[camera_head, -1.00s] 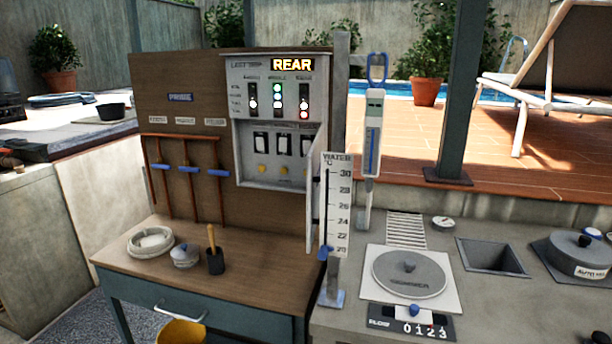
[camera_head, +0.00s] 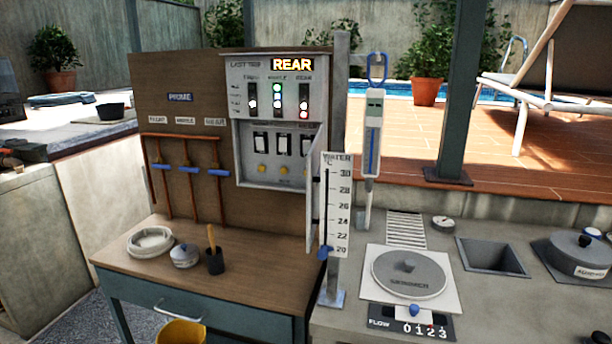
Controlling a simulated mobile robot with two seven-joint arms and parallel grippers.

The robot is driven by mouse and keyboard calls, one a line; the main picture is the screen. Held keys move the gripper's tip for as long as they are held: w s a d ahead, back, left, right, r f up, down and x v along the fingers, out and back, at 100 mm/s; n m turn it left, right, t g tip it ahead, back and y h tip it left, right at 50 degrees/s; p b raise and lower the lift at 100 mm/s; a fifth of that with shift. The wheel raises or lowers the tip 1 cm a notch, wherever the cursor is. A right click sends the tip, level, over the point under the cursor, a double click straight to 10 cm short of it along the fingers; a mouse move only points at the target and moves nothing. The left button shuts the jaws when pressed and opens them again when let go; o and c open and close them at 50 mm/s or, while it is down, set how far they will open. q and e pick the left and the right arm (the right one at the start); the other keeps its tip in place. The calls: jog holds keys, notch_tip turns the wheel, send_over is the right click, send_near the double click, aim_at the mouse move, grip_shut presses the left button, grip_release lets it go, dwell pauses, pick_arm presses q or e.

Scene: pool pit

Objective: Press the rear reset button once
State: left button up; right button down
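The grey control panel (camera_head: 233,100) is fixed to a brown board and has a lit "REAR" sign (camera_head: 292,65) at its top. Below the sign are three columns of indicator lights; the right column (camera_head: 304,102) shows red and white. The lower recess holds three dark switches with white frames, the right one (camera_head: 307,145) partly near the door edge. Two yellow buttons show, a left one (camera_head: 262,169) and a middle one (camera_head: 287,171). A third, rear button is not visible; the open panel door (camera_head: 315,190) covers that side. Neither gripper is in view.
A water temperature gauge (camera_head: 338,205) stands right of the door. Three pipes with blue valve handles (camera_head: 182,169) are left of the panel. A wooden bench (camera_head: 120,265) below holds a white ring, a lidded pot and a dark cup. A skimmer lid (camera_head: 408,275) lies right.

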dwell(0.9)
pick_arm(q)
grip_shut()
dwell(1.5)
